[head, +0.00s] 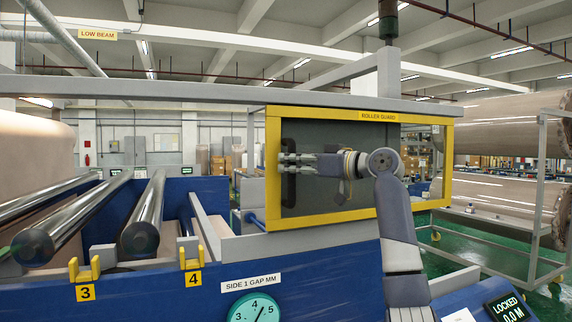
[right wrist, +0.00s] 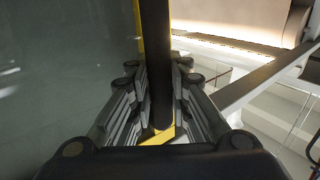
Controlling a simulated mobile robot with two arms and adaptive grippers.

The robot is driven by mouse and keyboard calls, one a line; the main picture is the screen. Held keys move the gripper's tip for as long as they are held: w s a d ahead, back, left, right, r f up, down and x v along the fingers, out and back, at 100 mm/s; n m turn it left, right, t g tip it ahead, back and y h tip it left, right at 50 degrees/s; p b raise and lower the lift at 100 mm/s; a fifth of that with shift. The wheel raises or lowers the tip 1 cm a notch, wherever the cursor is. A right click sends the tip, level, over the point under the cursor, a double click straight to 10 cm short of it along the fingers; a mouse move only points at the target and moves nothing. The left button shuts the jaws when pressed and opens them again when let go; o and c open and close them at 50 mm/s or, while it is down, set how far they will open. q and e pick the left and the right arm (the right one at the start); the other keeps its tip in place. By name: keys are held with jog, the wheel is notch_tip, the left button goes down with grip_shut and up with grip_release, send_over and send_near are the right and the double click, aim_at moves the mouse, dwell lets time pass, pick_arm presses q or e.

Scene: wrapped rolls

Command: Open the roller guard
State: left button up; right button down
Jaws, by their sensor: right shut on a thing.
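The roller guard (head: 332,109) is a yellow frame with a dark see-through panel, labelled "ROLLER GUARD", right of centre in the head view. A black upright handle (head: 289,199) is on the left part of its panel. My right gripper (head: 285,164) reaches the handle from the right, with its fingers at the handle's upper part. In the right wrist view the handle (right wrist: 157,50) runs between the two fingers of the right gripper (right wrist: 160,78), which is shut on it. Whether the guard stands slightly ajar I cannot tell. My left gripper is not in view.
Shiny metal rollers (head: 146,218) lie left of the guard above a blue machine side (head: 320,265). A grey beam (head: 190,87) crosses above the guard. A display (head: 506,308) reading "LOCKED" is at the lower right. Large wrapped rolls (head: 500,125) sit on a rack at right.

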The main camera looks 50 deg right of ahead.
jog(key=c, duration=1.6)
grip_release()
jog(key=shift+o, duration=0.6)
jog(key=shift+s, duration=0.15)
jog(key=shift+s, duration=0.2)
jog(key=s, duration=1.1)
jog(key=shift+s+d, duration=0.25)
jog(key=shift+s, duration=0.05)
